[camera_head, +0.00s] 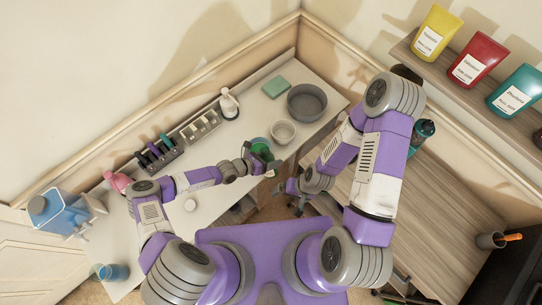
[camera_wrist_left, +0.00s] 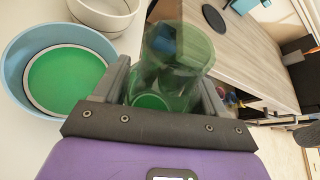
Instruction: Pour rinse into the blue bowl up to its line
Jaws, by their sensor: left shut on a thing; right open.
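The light blue bowl (camera_wrist_left: 14,72) sits on the white counter at the left of the left wrist view. Green liquid (camera_wrist_left: 66,78) fills its middle, with a pale ring around the liquid. My left gripper (camera_head: 258,163) is shut on a clear green container (camera_wrist_left: 172,50), beside the bowl. A small patch of brighter green (camera_wrist_left: 150,101) shows inside the container. No stream between container and bowl is visible. In the head view the bowl (camera_head: 258,142) is partly hidden by the container. My right gripper (camera_head: 290,187) is open and empty, lower right of the left one.
A white bowl (camera_head: 283,131) and a grey basin (camera_head: 307,102) stand beyond the blue bowl. A green sponge (camera_head: 276,87), a white bottle (camera_head: 229,105) and a dark rack (camera_head: 160,153) line the counter's back. A wooden desk (camera_head: 445,200) is at the right.

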